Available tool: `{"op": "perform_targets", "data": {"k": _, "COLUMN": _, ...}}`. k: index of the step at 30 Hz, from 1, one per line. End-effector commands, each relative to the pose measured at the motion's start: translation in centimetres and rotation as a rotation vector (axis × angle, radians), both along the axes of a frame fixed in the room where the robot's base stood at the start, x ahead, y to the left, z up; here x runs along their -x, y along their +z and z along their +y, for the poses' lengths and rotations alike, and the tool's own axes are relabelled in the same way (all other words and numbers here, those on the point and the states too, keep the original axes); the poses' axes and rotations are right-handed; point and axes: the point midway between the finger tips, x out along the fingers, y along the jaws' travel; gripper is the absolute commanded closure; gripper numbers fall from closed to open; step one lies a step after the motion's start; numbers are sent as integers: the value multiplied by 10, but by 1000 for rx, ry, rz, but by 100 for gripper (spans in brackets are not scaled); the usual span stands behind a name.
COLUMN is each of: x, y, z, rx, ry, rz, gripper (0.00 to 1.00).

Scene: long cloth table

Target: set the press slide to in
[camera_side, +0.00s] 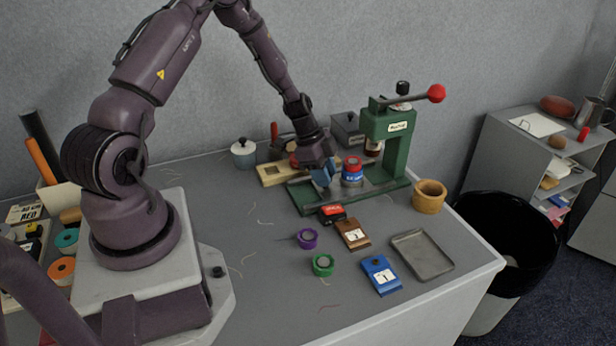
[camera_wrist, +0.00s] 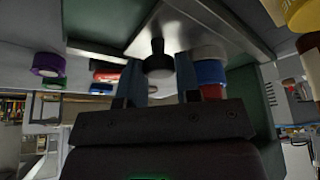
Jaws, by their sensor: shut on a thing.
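The green press (camera_side: 388,140) stands at the back right of the table, with a red-knobbed lever (camera_side: 436,93) on top. Its grey slide plate (camera_side: 380,184) lies on the green base. A blue tin with a red top (camera_side: 352,172) stands on or just beside the plate, close to my gripper. My gripper (camera_side: 325,178) is low at the left end of the press base. In the wrist view, the slide's black knob (camera_wrist: 158,58) is between my two fingers (camera_wrist: 159,85), which are shut on it. The far side of the knob is hidden.
A red box (camera_side: 332,214), a brown card holder (camera_side: 353,234), purple (camera_side: 307,238) and green (camera_side: 323,264) rings, a blue card holder (camera_side: 381,274) and a grey tray (camera_side: 421,254) lie in front. A wooden cup (camera_side: 429,196) stands right of the press.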

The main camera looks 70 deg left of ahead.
Motion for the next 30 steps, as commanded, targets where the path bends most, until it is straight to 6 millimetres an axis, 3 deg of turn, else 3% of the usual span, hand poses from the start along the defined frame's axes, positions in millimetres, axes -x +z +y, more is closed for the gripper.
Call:
{"op": "perform_targets", "data": {"k": 3, "x": -29, "y": 0, "z": 0, "rx": -3, "ry": -3, "rz": -3, "gripper": 100}}
{"op": "perform_targets", "data": {"k": 7, "x": -48, "y": 0, "z": 0, "rx": -2, "ry": 0, "rz": -2, "gripper": 100}}
{"op": "perform_targets", "data": {"k": 20, "x": -59, "y": 1, "z": 0, "rx": -4, "ry": 3, "rz": -7, "gripper": 100}}
{"op": "perform_targets", "data": {"k": 21, "x": -59, "y": 1, "z": 0, "rx": -5, "ry": 3, "rz": -8, "gripper": 60}}
{"op": "perform_targets", "data": {"k": 23, "x": -59, "y": 1, "z": 0, "rx": -5, "ry": 3, "rz": -8, "gripper": 46}}
{"op": "perform_targets", "data": {"k": 30, "x": -57, "y": 1, "z": 0, "rx": -2, "ry": 2, "rz": -2, "gripper": 44}}
